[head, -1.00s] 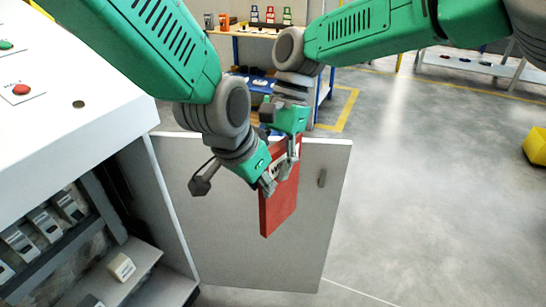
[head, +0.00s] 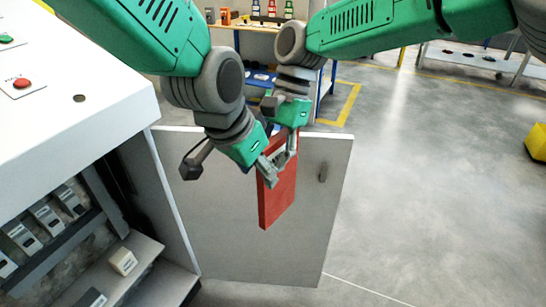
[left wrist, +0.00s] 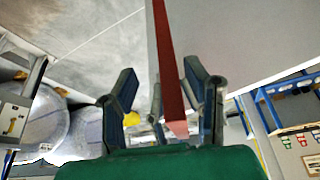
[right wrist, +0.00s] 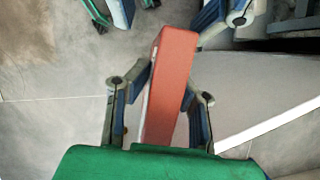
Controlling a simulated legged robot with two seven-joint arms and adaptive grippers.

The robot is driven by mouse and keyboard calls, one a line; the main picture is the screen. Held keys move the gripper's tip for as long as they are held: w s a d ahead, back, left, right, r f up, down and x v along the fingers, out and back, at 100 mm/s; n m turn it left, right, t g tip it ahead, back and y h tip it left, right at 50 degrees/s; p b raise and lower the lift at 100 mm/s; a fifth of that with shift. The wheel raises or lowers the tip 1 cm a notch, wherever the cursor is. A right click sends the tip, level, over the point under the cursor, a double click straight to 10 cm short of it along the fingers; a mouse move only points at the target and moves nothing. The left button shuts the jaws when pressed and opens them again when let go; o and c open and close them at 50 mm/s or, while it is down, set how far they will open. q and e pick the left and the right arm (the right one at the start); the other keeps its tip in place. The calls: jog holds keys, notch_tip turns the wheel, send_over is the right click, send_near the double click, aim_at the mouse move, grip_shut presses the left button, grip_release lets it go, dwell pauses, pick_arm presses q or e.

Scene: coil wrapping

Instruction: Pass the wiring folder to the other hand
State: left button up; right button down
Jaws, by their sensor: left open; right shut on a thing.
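The red wiring folder (head: 278,197) hangs upright in front of the grey cabinet door. My right gripper (head: 288,146) is shut on its upper part. In the right wrist view the folder (right wrist: 172,85) stands between the right fingers (right wrist: 160,95). My left gripper (head: 272,172) is open beside the folder. In the left wrist view the folder (left wrist: 168,70) shows edge-on between the spread left fingers (left wrist: 164,95), with a gap on each side. The grippers partly hide the folder's upper part in the head view.
The open cabinet door (head: 230,235) stands just behind the folder. The white cabinet (head: 70,90) with a red button and inner shelves is at the left. A workbench (head: 250,30) stands at the back. The floor on the right is clear up to a yellow bin (head: 537,142).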

pick_arm(q)
jog(key=v, duration=0.9)
jog(key=s+a+f+n, duration=0.15)
jog(key=a+f, duration=0.25)
jog(key=f, duration=0.5)
jog(key=s+a+f+n+g, duration=0.1)
jog(key=s+a+f, duration=0.15)
jog(key=f, duration=0.55)
jog(key=s+a+f+n, duration=0.15)
jog(key=a+f, duration=0.25)
jog(key=f, duration=0.5)
jog(key=s+a+f+n+g+y, duration=0.1)
jog(key=s+a+f, duration=0.4)
jog(key=s, duration=0.3)
jog(key=s+a+f+n+g+y, duration=0.1)
jog(key=s+a+f+n, duration=0.1)
jog(key=s+a+f, duration=0.4)
jog(key=s+f, duration=0.2)
jog(key=s, duration=0.1)
jog(key=shift+s+y, duration=0.25)
jog(key=shift+y, duration=0.05)
jog(key=shift+a+f, duration=0.1)
